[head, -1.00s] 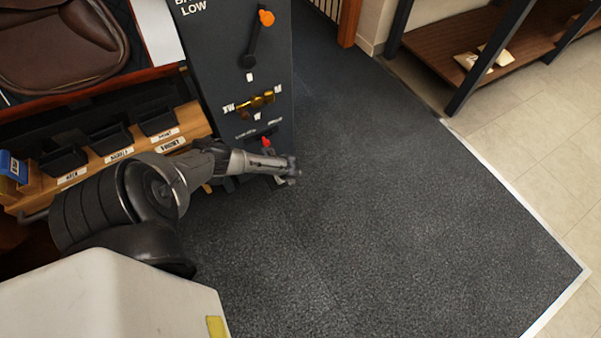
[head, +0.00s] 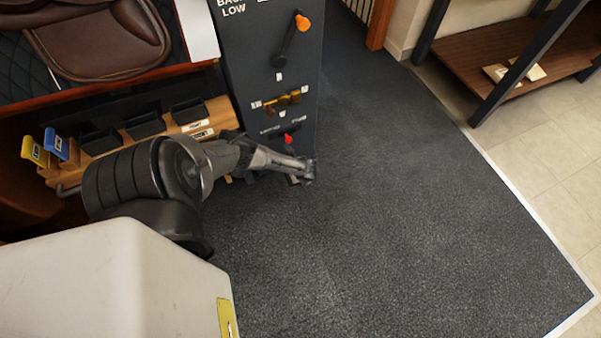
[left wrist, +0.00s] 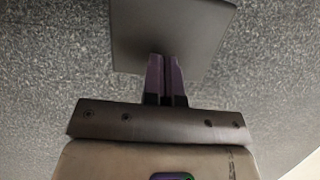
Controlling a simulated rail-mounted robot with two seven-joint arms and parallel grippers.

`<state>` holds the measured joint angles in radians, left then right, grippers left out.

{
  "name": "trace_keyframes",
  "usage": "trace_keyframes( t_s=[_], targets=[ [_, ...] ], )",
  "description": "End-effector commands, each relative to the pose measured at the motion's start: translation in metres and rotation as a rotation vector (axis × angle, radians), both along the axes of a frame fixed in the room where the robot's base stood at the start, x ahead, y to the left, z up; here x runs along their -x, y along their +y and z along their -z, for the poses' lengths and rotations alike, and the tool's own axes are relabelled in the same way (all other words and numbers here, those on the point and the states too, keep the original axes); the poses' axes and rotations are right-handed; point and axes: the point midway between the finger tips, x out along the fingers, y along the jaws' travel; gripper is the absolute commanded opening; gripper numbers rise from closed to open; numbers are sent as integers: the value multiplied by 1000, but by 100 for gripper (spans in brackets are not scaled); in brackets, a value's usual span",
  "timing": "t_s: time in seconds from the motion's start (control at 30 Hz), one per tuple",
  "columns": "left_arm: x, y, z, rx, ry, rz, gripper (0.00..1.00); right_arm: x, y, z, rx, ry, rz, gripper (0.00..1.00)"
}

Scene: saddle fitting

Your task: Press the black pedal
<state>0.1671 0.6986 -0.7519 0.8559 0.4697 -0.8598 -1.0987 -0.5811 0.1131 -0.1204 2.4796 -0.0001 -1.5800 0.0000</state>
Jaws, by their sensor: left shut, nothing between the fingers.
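A dark, flat plate that looks like the black pedal (left wrist: 172,25) lies ahead of my left gripper in the left wrist view, low over the grey floor. My left gripper's fingers (left wrist: 164,72) are shut with nothing between them. Their tips overlap the plate's near edge; I cannot tell whether they touch it. In the head view my left gripper (head: 308,172) is low at the foot of the dark control cabinet (head: 265,70), near its right corner. It and the arm largely hide the pedal area there. My right gripper is in neither view.
The cabinet front carries an orange-knobbed lever (head: 291,38), a brass handle (head: 282,98) and a small red-tipped lever (head: 288,138). A wooden rack with black bins (head: 145,125) stands left. Dark carpet (head: 400,210) is clear to the right, up to a shelf (head: 500,65).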

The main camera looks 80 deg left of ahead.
Motion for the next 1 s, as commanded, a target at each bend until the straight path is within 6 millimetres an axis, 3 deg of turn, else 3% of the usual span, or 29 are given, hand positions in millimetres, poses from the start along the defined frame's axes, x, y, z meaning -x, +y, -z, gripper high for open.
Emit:
trace_keyframes(
  t_s=[0.03, 0.1, 0.5, 0.7, 1.0],
  targets=[
    [-4, -2, -18, 1, -7, -1, 0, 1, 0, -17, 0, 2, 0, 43],
    [-5, -7, -31, 2, -8, 1, 0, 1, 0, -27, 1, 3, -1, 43],
    [-10, -28, -88, 2, -11, 0, 0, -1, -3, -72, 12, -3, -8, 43],
    [-11, -33, -100, 1, -11, -1, 0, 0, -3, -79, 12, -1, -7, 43],
    [-11, -35, -102, 0, -12, 0, 0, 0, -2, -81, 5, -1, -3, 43]
  ],
)
